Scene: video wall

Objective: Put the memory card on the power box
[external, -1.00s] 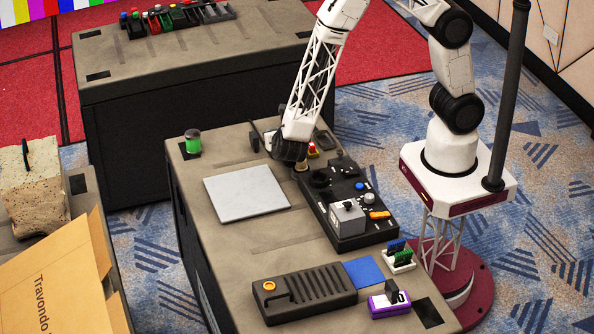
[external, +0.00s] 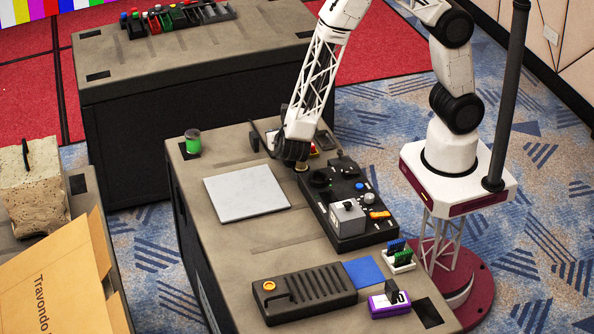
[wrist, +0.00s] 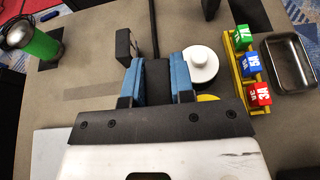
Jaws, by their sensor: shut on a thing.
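My gripper (external: 291,158) is low over the far part of the near table, beyond the grey plate. In the wrist view its blue fingers (wrist: 158,78) are shut on a flat dark piece (wrist: 157,82). This piece may be the memory card, but no label shows. Its underside is hidden, so I cannot tell whether it touches the table. I cannot tell for sure which thing is the power box. A long dark box (external: 330,280) with an orange knob lies at the table's near end. A black console (external: 368,232) with knobs stands nearer the middle.
A grey plate (external: 245,193) lies flat. A green cylinder (wrist: 38,44) stands at the left. Beside my gripper are a white round knob (wrist: 199,66), a yellow rack (wrist: 238,75) of coloured cubes, a metal tray (wrist: 288,62) and a small black block (wrist: 127,44).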

